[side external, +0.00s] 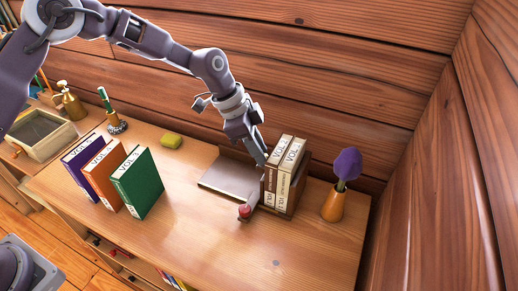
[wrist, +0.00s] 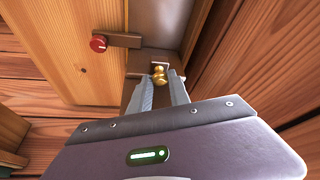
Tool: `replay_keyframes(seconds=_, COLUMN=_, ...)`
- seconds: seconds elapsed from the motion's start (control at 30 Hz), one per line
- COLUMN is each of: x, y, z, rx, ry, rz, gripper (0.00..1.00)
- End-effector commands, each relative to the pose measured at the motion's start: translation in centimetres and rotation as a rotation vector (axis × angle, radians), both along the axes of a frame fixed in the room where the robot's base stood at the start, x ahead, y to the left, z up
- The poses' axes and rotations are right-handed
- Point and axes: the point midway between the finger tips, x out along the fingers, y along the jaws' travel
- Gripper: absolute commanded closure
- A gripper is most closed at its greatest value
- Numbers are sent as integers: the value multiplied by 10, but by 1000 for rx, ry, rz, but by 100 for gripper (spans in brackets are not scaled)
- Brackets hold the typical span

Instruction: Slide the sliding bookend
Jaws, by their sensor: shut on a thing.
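In the side view, a bookend stand has a grey metal base plate (side external: 228,178) and a brown end (side external: 297,196) at the right. Two pale books (side external: 283,175) stand upright on it, side by side. My gripper (side external: 261,160) is down at the left face of the books. In the wrist view, my gripper (wrist: 164,80) is shut on a brass knob (wrist: 159,73) on the brown block of the sliding bookend (wrist: 140,62). A brown lever with a red cap (wrist: 98,43) sticks out beside it; the cap also shows in the side view (side external: 244,211). The books hide much of the sliding part.
Purple, orange and green books (side external: 137,183) stand at the left of the desk. A vase with a purple flower (side external: 333,203) stands right of the stand. The plank wall is close behind. The front of the desk (side external: 190,235) is clear.

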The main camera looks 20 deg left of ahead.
Motion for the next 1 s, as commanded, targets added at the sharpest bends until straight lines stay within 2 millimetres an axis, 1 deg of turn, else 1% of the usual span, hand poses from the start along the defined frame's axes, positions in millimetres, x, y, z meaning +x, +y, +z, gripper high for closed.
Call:
replay_keyframes(seconds=0.33, x=2, y=0, z=1, rx=-2, ry=-5, rz=3, gripper=100)
replay_keyframes(seconds=0.43, x=2, y=7, z=1, rx=-2, ry=-4, rz=6, gripper=100)
replay_keyframes(seconds=0.47, x=2, y=12, z=1, rx=-2, ry=-3, rz=7, gripper=100)
replay_keyframes(seconds=0.57, x=3, y=37, z=1, rx=-2, ry=-4, rz=9, gripper=100)
replay_keyframes(seconds=0.7, x=3, y=77, z=1, rx=-1, ry=-5, rz=9, gripper=100)
replay_keyframes(seconds=0.8, x=3, y=98, z=1, rx=-2, ry=-4, rz=8, gripper=100)
replay_keyframes(seconds=0.9, x=2, y=113, z=1, rx=0, ry=-5, rz=5, gripper=100)
replay_keyframes(seconds=1.0, x=2, y=119, z=1, rx=-1, ry=-6, rz=3, gripper=100)
